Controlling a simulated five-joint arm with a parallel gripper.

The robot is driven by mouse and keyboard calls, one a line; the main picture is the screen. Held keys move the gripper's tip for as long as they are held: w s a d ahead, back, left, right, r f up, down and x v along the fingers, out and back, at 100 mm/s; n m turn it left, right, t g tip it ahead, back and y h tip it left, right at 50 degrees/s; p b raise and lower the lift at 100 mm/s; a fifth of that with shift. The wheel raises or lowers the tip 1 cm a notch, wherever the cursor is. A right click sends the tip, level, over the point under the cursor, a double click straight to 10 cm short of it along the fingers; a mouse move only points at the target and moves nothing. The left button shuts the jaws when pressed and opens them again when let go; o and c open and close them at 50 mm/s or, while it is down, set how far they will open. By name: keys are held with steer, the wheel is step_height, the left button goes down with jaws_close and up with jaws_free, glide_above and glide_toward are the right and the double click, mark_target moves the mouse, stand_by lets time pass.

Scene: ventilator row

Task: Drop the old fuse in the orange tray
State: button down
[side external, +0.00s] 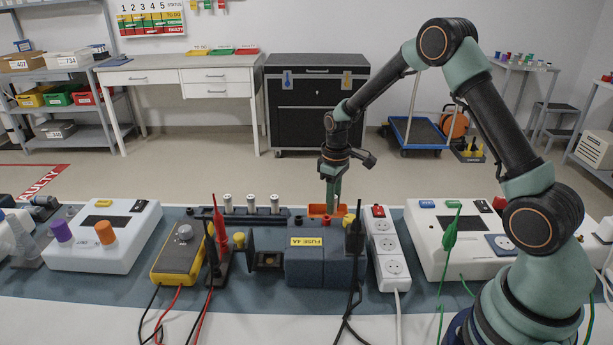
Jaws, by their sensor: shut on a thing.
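My gripper (331,200) points straight down over the orange tray (316,211), behind the blue-grey box marked FUSE 4A (302,265). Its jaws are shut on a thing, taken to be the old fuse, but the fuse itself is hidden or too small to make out. Only the upper edge of the tray shows; the box hides the rest. I cannot tell how far the fingertips are above the tray floor. A fuse holder with a yellow end (240,240) stands out at the left of the box.
A dark rack (240,213) with several pale upright fuses stands left of the tray. Red and black probes (219,225) stand by a yellow meter (178,258). A white power strip (388,248) lies right of the box. White devices stand at both sides.

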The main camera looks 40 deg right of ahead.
steer(key=c, duration=0.6)
jaws_free()
step_height(320, 180, up, 11)
steer(key=shift+r, duration=0.5)
steer(key=shift+r, duration=0.1)
